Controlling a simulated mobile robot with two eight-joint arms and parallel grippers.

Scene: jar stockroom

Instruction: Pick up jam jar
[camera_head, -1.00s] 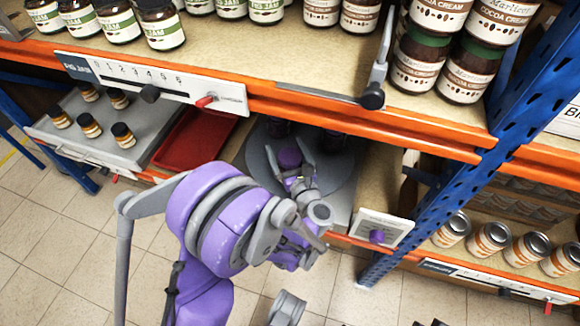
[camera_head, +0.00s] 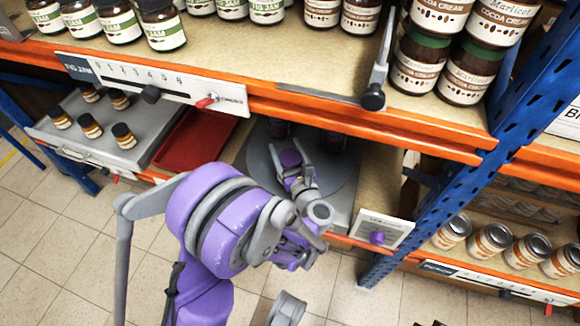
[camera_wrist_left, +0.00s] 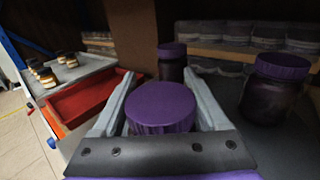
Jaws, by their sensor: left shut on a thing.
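A jam jar with a purple lid (camera_head: 290,158) stands on a grey round turntable (camera_head: 350,178) on the lower shelf. Its lid also shows in the left wrist view (camera_wrist_left: 161,106), between the two grey fingers; its body is mostly hidden. My left gripper (camera_head: 290,163) reaches in from the front and is shut on this jar. Whether the jar touches the turntable cannot be told. Two more purple-lidded dark jars stand behind it in the wrist view, one near the middle (camera_wrist_left: 172,64) and one at the right (camera_wrist_left: 274,88). My right gripper is not in view.
The orange shelf beam (camera_head: 370,126) passes close above my left gripper. A red tray (camera_head: 195,138) and a grey tray with several small jars (camera_head: 125,148) lie to the left. A blue post (camera_head: 455,178) and cans (camera_head: 492,240) are at the right.

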